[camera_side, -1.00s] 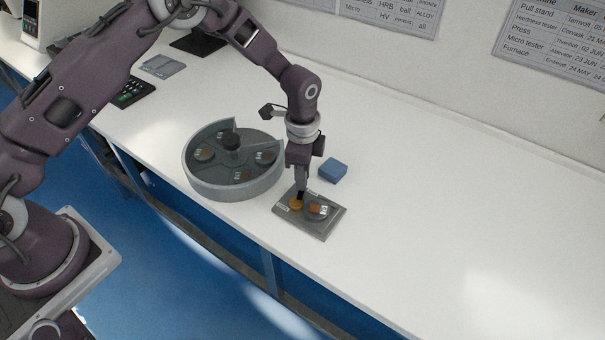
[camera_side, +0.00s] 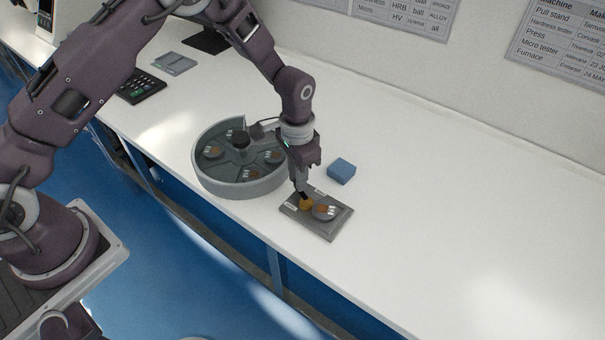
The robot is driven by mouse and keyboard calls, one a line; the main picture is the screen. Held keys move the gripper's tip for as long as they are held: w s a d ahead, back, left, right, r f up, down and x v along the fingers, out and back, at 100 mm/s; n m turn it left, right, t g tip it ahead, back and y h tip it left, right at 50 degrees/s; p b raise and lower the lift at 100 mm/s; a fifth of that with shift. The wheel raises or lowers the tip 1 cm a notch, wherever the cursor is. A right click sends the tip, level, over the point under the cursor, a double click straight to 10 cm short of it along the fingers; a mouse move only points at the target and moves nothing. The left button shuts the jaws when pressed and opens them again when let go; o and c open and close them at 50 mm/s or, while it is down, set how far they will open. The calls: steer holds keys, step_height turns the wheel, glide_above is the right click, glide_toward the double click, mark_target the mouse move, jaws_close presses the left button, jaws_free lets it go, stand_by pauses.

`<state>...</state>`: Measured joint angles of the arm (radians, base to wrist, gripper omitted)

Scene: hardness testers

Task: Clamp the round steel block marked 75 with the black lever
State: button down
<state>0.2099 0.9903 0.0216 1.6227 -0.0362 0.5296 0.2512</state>
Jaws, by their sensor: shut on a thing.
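A round steel block (camera_side: 325,212) with an orange-brown patch and a pale label lies on the grey metal plate (camera_side: 329,230) near the bench's front edge. Its number is too small to read. A yellow round piece (camera_side: 306,204) sits on the plate, just left of the block. The black lever (camera_side: 305,196) shows as a small dark piece above the yellow one. My gripper (camera_side: 303,190) points down over the plate's left part and is shut on the black lever. The fingers partly hide the lever, and I cannot tell whether it presses on the block.
A round grey tray (camera_side: 240,191) with a black centre knob and several similar discs stands left of the plate, close to my wrist. A blue block (camera_side: 341,171) lies behind the plate. A black keypad (camera_side: 143,87) is at the back left. The bench to the right is clear.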

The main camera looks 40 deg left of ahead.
steer(key=n, duration=0.1)
steer(key=s+n, duration=0.1)
steer(key=n, duration=0.1)
steer(key=shift+s+a+n, duration=0.1)
steer(key=shift+a+n, duration=0.05)
steer(key=shift+n, duration=0.15)
steer(key=shift+s+n, duration=0.3)
steer(key=shift+n, duration=0.6)
steer(key=shift+s+n, duration=0.3)
steer(key=shift+n, duration=0.6)
steer(key=c, duration=1.3)
jaws_free()
steer(key=shift+s, duration=0.1)
